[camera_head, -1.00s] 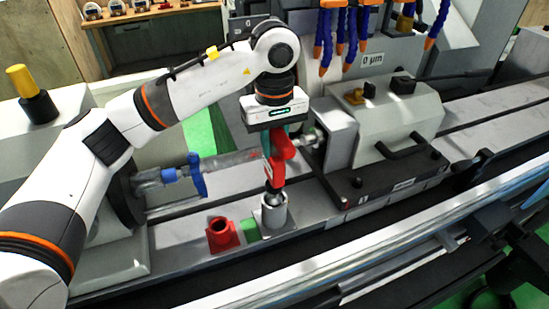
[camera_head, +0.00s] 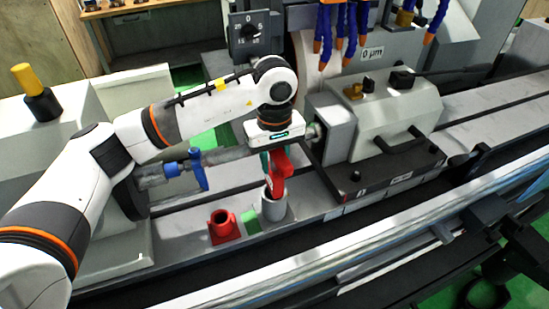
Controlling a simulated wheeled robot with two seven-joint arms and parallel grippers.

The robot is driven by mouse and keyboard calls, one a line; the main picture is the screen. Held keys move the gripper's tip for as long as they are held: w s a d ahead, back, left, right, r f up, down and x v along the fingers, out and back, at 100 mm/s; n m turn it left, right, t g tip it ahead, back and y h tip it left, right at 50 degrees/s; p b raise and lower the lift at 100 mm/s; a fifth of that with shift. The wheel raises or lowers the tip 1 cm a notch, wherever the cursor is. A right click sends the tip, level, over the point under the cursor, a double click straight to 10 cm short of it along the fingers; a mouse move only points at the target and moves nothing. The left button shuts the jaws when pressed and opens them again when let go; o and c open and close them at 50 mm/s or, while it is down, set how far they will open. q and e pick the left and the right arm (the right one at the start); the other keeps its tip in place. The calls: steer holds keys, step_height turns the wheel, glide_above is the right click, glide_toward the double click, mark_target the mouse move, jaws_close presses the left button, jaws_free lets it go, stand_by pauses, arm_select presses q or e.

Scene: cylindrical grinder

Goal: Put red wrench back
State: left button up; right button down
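The red wrench (camera_head: 279,178) is upright below my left gripper (camera_head: 273,158), which comes down from above and is closed around its upper part. The wrench's lower end is inside the mouth of the grey cylindrical holder (camera_head: 274,208), so its tip is hidden. A red holder (camera_head: 223,226) with a round opening stands to the left of the grey one. A small green block (camera_head: 251,221) sits between the two holders. I cannot make out my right gripper.
A grey workpiece shaft with a blue clamp (camera_head: 200,170) runs behind the holders. The tailstock housing (camera_head: 385,115) stands close to the right of my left gripper. Blue coolant hoses (camera_head: 330,35) hang behind. A long rail (camera_head: 380,225) crosses in front.

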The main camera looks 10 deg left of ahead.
arm_select(q)
steer(key=shift+o, duration=1.1)
steer(key=shift+r, duration=0.4)
step_height(320, 180, up, 10)
steer(key=b, duration=0.4)
steer(key=shift+r, duration=0.8)
